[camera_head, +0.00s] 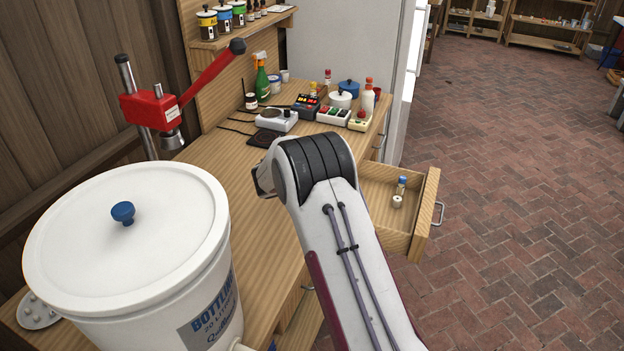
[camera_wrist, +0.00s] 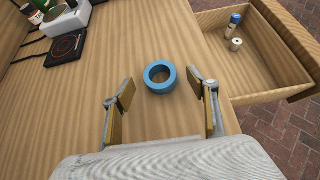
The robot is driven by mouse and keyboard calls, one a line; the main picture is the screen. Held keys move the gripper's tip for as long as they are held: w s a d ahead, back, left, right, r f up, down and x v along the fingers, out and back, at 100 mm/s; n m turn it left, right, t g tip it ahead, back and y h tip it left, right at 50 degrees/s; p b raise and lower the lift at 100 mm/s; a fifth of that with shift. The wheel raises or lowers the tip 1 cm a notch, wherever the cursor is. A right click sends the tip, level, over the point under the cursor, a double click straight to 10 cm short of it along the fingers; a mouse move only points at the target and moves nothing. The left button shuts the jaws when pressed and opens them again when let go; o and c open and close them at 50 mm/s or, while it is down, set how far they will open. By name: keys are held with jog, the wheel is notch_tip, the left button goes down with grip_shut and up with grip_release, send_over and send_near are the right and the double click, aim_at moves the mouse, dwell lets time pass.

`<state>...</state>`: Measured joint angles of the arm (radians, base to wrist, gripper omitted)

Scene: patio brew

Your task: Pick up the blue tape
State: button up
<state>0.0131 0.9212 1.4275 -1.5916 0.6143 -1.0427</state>
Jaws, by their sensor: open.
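The blue tape (camera_wrist: 160,64) is a blue ring lying flat on the wooden counter in the wrist view. My gripper (camera_wrist: 162,100) is open, with one finger to the left and one to the right, and nothing between them. The tape is ahead of the gap between the fingertips, roughly centred on it. I cannot tell from this view how high my gripper is above the counter. In the head view my arm hides the tape and the gripper's fingers.
An open drawer (camera_head: 428,213) at the right holds a blue-capped bottle (camera_head: 402,185) and a small white item (camera_head: 397,201). A white bucket (camera_head: 190,270) stands at the left near a red lever press (camera_head: 150,106). A hot plate (camera_head: 275,121) and bottles stand farther back.

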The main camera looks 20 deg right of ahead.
jog(key=shift+x, duration=1.3)
jog(key=c, duration=1.1)
